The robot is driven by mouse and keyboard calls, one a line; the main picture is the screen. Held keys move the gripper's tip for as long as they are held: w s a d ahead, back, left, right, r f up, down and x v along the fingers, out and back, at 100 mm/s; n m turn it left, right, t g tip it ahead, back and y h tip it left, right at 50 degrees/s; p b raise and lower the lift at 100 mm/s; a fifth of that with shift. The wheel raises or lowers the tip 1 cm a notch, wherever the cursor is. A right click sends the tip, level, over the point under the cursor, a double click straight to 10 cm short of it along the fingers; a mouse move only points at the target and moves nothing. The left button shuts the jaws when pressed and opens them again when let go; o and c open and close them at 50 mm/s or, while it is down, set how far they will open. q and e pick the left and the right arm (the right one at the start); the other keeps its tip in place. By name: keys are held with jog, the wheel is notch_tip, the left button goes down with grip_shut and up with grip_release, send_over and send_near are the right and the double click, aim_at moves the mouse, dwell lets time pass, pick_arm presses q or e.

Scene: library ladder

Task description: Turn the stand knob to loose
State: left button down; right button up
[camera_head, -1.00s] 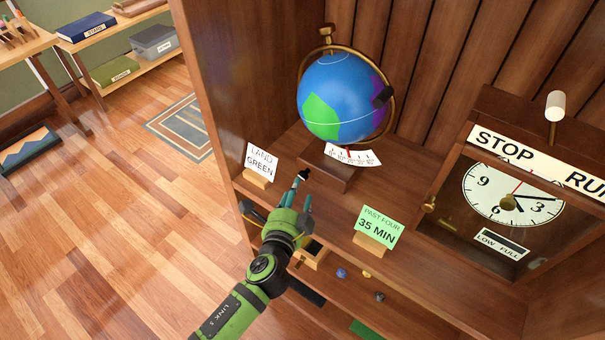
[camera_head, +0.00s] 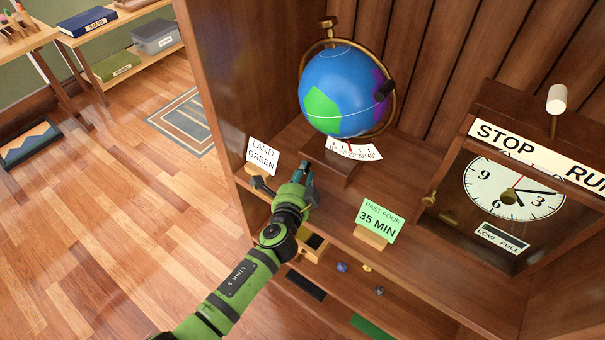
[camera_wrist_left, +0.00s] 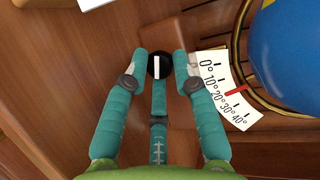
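The stand knob (camera_wrist_left: 160,66) is a small black round knob with a white line, on the front of the globe's wooden stand (camera_head: 325,163). In the wrist view the line runs up and down the picture. My left gripper (camera_wrist_left: 160,68) has its teal fingers around the knob, one on each side and a third below it in the picture. The fingers look open, with narrow gaps at the sides; firm contact cannot be seen. In the head view the left gripper (camera_head: 306,172) hides the knob. My right gripper is out of view.
The globe (camera_head: 343,92) stands behind, with a white degree scale (camera_head: 355,150) and red pointer (camera_wrist_left: 236,90). A LAND GREEN card (camera_head: 263,155) is left of the gripper, a green 35 MIN card (camera_head: 380,219) right. A clock case (camera_head: 512,190) stands farther right.

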pick_arm(q)
jog(key=shift+r+n+g+h+p, duration=0.4)
jog(key=shift+n+g+p, duration=0.45)
jog(key=shift+p, duration=1.25)
jog(key=shift+w+f+n+p, duration=0.1)
jog(key=shift+n+p, duration=0.35)
jog(key=shift+n, duration=0.1)
jog(key=shift+f, duration=0.15)
jog(key=c, duration=1)
grip_release()
jog(key=shift+a, duration=0.1)
jog(key=shift+v, duration=4)
